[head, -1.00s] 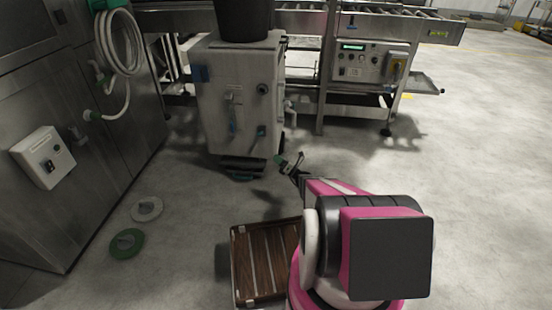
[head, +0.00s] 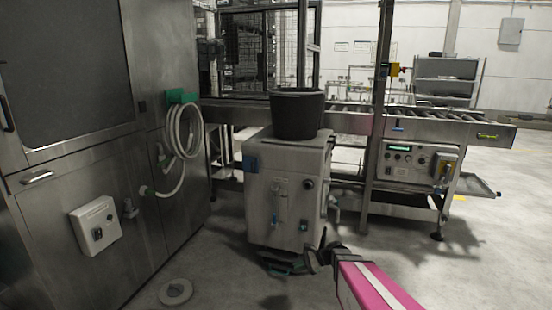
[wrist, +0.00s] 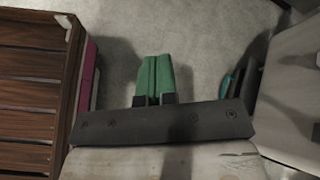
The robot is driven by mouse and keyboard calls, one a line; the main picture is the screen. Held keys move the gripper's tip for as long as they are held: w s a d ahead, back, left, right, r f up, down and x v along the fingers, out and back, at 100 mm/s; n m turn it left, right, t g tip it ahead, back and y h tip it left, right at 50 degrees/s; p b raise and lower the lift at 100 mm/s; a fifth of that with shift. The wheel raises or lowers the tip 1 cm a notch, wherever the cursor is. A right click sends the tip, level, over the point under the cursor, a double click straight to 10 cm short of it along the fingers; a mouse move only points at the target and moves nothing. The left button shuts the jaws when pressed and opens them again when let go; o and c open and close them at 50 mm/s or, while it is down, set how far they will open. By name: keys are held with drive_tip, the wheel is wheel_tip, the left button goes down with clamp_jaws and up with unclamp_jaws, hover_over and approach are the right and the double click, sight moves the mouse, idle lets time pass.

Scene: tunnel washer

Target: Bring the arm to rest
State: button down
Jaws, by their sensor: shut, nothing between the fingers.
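My gripper (head: 284,268) is low over the floor, in front of the base of the grey cabinet (head: 286,195) in the head view. Its pink arm link reaches in from the lower right. In the wrist view, the green fingers of my gripper (wrist: 153,78) lie together with no gap, and nothing is held between them. The grey floor shows beyond the fingertips.
A brown slatted wooden rack (wrist: 35,75) stands left of the gripper in the wrist view. A black bucket (head: 296,115) sits on the cabinet. A steel machine with a hose (head: 183,135) fills the left. A roller conveyor (head: 425,117) runs behind. Open floor lies at right.

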drive_tip(key=s+d+r+n+h, duration=0.9)
drive_tip(key=s+n+h, duration=0.3)
drive_tip(key=n, duration=0.1)
drive_tip(key=shift+r+n, duration=0.35)
drive_tip(key=shift+n, duration=0.05)
